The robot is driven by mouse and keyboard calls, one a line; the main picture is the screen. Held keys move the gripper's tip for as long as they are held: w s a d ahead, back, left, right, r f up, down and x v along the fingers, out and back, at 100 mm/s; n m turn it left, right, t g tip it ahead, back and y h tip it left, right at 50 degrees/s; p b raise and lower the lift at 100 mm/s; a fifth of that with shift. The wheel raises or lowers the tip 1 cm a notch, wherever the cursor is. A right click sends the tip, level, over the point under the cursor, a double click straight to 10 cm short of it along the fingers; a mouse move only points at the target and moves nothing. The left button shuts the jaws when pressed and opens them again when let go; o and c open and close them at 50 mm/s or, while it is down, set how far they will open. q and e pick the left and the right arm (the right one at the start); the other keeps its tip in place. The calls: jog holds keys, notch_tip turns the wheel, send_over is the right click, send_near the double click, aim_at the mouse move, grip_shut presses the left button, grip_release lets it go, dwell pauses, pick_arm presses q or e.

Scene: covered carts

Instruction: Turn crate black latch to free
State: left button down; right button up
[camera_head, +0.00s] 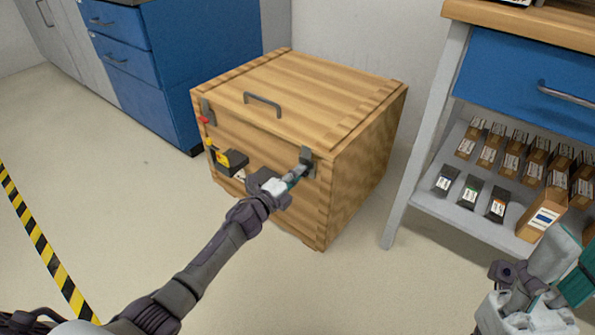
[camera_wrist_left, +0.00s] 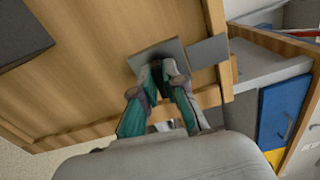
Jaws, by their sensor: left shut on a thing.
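A wooden crate (camera_head: 345,165) stands on the floor, its lid down. The black latch (camera_head: 306,156) is at the upper right of its front face; it shows in the left wrist view as a grey plate (camera_wrist_left: 150,54) with a dark part at its lower middle. My left gripper (camera_head: 299,172) is at this latch, its teal fingers (camera_wrist_left: 158,72) shut on the dark part, which they mostly hide. The latch's exact angle is unclear. My right gripper (camera_head: 565,262) shows only partly at the lower right, away from the crate; its jaws are unclear.
A grey handle (camera_head: 262,101) is on the lid. A black box (camera_head: 232,160) is on the front. A cart (camera_head: 420,160) with small boxes stands right; blue drawers (camera_head: 140,60) stand behind left.

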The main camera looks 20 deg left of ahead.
pick_arm(q)
jog(key=shift+n, duration=0.3)
jog(key=c, duration=1.2)
grip_release()
jog(key=shift+c, duration=0.2)
jog(key=v, duration=1.2)
